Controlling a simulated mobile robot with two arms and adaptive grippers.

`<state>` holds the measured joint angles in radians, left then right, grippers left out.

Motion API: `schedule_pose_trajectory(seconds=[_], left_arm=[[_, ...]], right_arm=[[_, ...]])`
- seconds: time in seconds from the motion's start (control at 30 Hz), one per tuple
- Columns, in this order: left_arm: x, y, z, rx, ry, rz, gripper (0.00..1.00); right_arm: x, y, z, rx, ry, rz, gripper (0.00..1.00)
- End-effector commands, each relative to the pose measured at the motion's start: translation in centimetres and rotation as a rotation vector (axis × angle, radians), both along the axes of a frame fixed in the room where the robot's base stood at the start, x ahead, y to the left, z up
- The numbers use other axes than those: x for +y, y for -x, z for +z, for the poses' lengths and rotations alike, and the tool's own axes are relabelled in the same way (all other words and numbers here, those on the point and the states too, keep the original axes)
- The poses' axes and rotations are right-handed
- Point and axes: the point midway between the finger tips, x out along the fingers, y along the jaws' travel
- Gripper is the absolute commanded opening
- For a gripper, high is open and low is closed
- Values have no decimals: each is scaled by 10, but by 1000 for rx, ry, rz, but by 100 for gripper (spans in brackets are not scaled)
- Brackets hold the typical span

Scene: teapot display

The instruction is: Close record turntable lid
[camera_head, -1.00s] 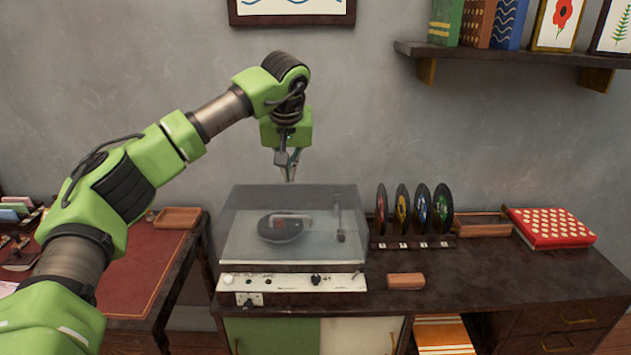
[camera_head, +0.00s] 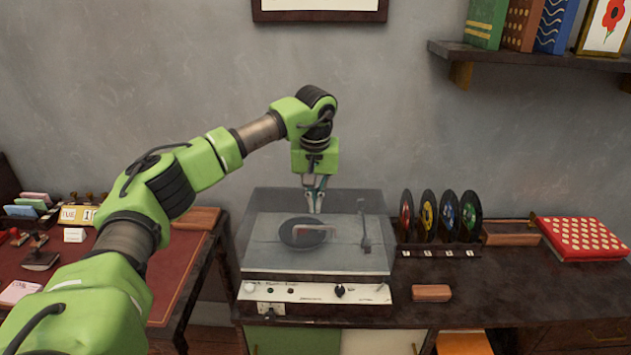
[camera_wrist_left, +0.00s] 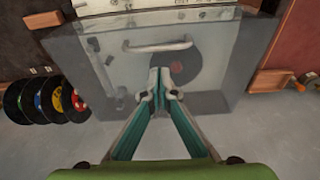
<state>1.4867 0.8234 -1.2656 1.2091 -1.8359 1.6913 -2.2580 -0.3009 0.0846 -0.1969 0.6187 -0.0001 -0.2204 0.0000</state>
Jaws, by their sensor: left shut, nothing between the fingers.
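The record turntable (camera_head: 316,292) stands on the dark cabinet, with its white control panel facing me. Its see-through grey lid (camera_head: 270,262) spans the deck; I cannot tell whether it is fully down. A black record (camera_head: 290,238) shows through the lid. In the left wrist view the lid (camera_wrist_left: 215,75) carries a pale bar handle (camera_wrist_left: 158,46) on the control-panel side of the record. My left gripper (camera_head: 314,206) points down, shut and empty, in front of the lid's rear part in the head view. Contact with the lid is unclear. My right gripper is not in view.
Several coloured records (camera_head: 441,216) stand in a rack right of the turntable. A brown block (camera_head: 432,293) lies near the cabinet's front, and a red dotted box (camera_head: 582,238) farther right. A red-topped desk (camera_head: 178,262) is at left. A shelf (camera_head: 540,55) hangs upper right.

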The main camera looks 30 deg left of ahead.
Motion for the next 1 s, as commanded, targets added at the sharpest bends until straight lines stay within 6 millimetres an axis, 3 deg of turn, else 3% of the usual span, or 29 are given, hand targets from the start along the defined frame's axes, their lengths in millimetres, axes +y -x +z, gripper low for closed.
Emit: schedule_pose_trajectory(seconds=[0.2, 0.63, 0.83, 1.0], left_arm=[[-6, 12, -17, 1, -1, 0, 0], [-8, 14, -21, 0, 0, 1, 0], [-10, 17, -45, 0, -1, 1, 0], [-10, 18, -47, 4, -1, 0, 0]], right_arm=[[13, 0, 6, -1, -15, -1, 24], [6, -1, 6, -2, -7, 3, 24], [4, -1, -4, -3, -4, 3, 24], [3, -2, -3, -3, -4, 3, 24]])
